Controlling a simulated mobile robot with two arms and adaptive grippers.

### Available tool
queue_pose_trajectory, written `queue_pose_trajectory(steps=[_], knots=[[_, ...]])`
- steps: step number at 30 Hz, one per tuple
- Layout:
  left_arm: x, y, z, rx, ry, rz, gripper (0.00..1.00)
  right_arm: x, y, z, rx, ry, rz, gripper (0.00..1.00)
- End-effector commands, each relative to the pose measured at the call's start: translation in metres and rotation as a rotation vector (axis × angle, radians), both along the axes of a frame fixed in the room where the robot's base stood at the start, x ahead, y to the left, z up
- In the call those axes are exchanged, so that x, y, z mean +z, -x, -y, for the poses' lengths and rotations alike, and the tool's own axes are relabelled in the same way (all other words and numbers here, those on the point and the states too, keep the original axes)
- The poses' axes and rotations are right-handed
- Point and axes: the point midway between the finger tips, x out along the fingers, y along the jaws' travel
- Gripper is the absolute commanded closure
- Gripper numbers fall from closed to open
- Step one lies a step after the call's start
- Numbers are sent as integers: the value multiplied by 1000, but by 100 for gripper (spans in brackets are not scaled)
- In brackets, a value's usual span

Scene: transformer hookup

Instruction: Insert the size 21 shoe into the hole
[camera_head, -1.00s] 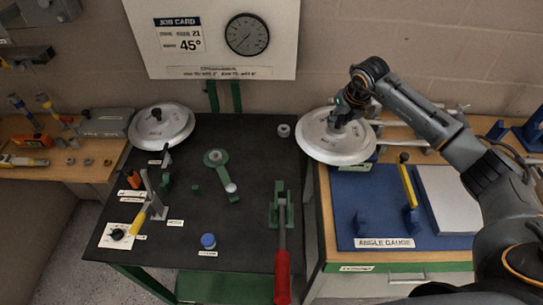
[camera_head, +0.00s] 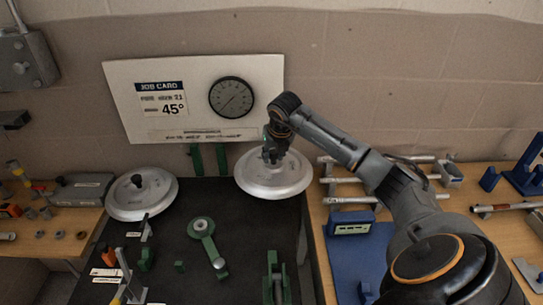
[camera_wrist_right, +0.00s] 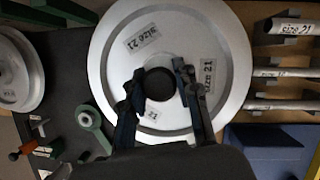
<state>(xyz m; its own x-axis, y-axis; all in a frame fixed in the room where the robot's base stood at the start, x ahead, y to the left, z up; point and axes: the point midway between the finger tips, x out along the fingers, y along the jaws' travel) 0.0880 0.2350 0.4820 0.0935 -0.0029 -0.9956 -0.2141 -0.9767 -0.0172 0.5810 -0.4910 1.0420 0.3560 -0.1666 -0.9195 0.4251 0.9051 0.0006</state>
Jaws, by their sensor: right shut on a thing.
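The size 21 shoe is a large pale grey disc (camera_head: 274,183) with "size 21" labels, held above the back right corner of the black table (camera_head: 245,215). It fills the middle of the right wrist view (camera_wrist_right: 115,60). My right gripper (camera_head: 275,155) is shut on the dark knob at the disc's centre; its fingers sit on both sides of the knob in the right wrist view (camera_wrist_right: 160,84). No hole shows clearly; the table under the disc is hidden. My left gripper is out of view.
A second grey disc (camera_head: 142,195) rests at the table's back left. A green link (camera_head: 203,236) and a green clamp (camera_head: 274,279) stand on the table. Pipes (camera_head: 385,180) lie on the right bench. The job card board (camera_head: 195,97) is behind the table.

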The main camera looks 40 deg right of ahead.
Motion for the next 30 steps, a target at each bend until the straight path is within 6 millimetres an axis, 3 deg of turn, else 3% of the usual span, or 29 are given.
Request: queue_pose_trajectory(steps=[8,30], knots=[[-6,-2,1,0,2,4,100,-3,-1,0,0,0,5,100],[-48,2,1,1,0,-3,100,-57,-1,0,1,0,4,100]])
